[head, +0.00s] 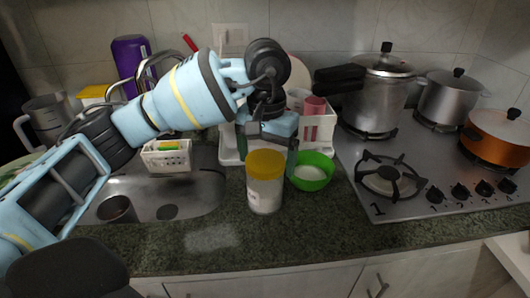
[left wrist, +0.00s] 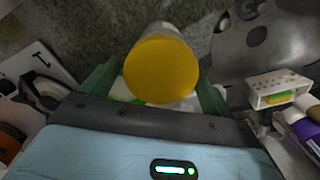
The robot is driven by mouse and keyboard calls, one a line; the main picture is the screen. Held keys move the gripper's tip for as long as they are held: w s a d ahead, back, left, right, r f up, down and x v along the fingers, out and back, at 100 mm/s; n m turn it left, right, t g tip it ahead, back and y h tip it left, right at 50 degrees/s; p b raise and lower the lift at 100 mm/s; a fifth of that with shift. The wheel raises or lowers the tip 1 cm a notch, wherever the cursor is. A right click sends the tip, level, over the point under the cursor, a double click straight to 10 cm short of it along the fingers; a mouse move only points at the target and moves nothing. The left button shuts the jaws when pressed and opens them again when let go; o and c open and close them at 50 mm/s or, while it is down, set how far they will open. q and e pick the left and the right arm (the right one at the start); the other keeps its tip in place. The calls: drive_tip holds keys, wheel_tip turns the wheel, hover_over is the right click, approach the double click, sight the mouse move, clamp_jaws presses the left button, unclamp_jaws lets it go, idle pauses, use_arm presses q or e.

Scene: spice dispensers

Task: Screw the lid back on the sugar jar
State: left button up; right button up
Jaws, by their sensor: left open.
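The sugar jar (head: 264,196) is clear with pale contents and stands upright on the counter near its front. Its yellow lid (head: 265,164) sits on top of the jar; how tightly it is screwed cannot be told. In the left wrist view the round lid (left wrist: 161,69) faces the camera and hides most of the jar. My left gripper (head: 267,160) reaches down from behind and above the jar. It is open, with one green finger on each side of the lid (left wrist: 158,88). Gaps show in places, and contact cannot be told. My right gripper is not in view.
A green bowl (head: 312,184) with white contents stands close to the jar's right. A white rack (head: 318,130) is behind. The sink (head: 190,205) lies left and the gas stove (head: 400,190) with pots right. The counter in front of the jar (head: 290,240) is clear.

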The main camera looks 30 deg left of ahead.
use_arm(q)
drive_tip(key=shift+n, duration=0.5)
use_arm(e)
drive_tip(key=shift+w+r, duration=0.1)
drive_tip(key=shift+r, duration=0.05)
use_arm(q)
drive_tip(key=n+p, duration=0.2)
drive_tip(key=n, duration=0.3)
drive_tip(key=shift+a+r, duration=0.1)
drive_tip(key=shift+r, duration=0.05)
drive_tip(key=n+p, duration=0.1)
drive_tip(key=n, duration=0.2)
drive_tip(key=shift+s, duration=0.1)
drive_tip(key=shift+n, duration=0.5)
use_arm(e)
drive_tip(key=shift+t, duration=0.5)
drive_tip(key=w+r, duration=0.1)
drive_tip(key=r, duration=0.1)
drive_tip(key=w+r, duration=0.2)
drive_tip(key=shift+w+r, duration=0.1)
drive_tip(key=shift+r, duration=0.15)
use_arm(q)
drive_tip(key=shift+p, duration=0.3)
